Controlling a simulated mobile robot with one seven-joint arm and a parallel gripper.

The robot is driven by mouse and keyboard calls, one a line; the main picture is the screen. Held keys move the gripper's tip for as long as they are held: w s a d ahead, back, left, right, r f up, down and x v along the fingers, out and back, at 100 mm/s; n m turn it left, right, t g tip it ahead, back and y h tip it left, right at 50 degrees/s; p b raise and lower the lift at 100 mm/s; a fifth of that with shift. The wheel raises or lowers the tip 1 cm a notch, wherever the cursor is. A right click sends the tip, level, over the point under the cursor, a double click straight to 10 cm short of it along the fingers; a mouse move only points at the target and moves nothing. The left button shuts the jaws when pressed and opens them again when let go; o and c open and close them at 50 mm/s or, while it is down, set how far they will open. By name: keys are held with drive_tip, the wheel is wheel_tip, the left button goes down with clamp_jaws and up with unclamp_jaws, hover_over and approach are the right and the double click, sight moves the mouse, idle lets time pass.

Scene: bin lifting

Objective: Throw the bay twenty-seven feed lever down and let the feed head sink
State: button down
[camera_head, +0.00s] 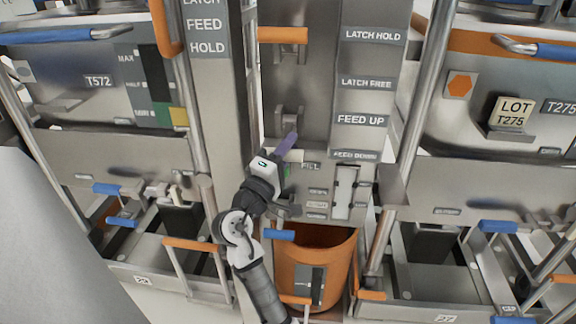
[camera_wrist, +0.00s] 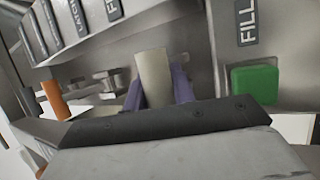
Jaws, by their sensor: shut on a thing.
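My gripper (camera_head: 287,144) is at the front of the middle column, level with the gap between the FEED UP plate (camera_head: 361,120) and the FEED DOWN plate (camera_head: 357,155). In the wrist view its purple fingers (camera_wrist: 158,90) are shut on a pale cream handle (camera_wrist: 152,75), which I take for the feed lever. The handle stands up between the fingers. In the head view the gripper hides it. A grey metal bracket (camera_head: 290,116) shows just above the fingertips. I cannot make out the feed head or a bay number on this column.
A green button (camera_wrist: 254,84) sits beside the fingers under a FILL label. An orange latch handle (camera_head: 283,35) is above. An orange bin (camera_head: 335,245) stands below the column. Steel posts (camera_head: 412,130) and side bays with blue handles (camera_head: 500,226) flank it.

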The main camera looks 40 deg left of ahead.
drive_tip(key=f+m+t+b, duration=0.1)
drive_tip(key=b, duration=0.1)
drive_tip(key=shift+t+h+b, duration=0.3)
drive_tip(key=shift+b, duration=0.1)
drive_tip(key=shift+w+a+f+b, duration=0.1)
drive_tip(key=shift+b, duration=0.3)
drive_tip(key=shift+w+a+f+b, duration=0.1)
drive_tip(key=shift+w+f+b, duration=0.05)
drive_tip(key=shift+f+b, duration=0.2)
drive_tip(key=c, duration=1.1)
unclamp_jaws()
drive_tip(key=shift+c, duration=0.2)
drive_tip(key=shift+f, duration=0.1)
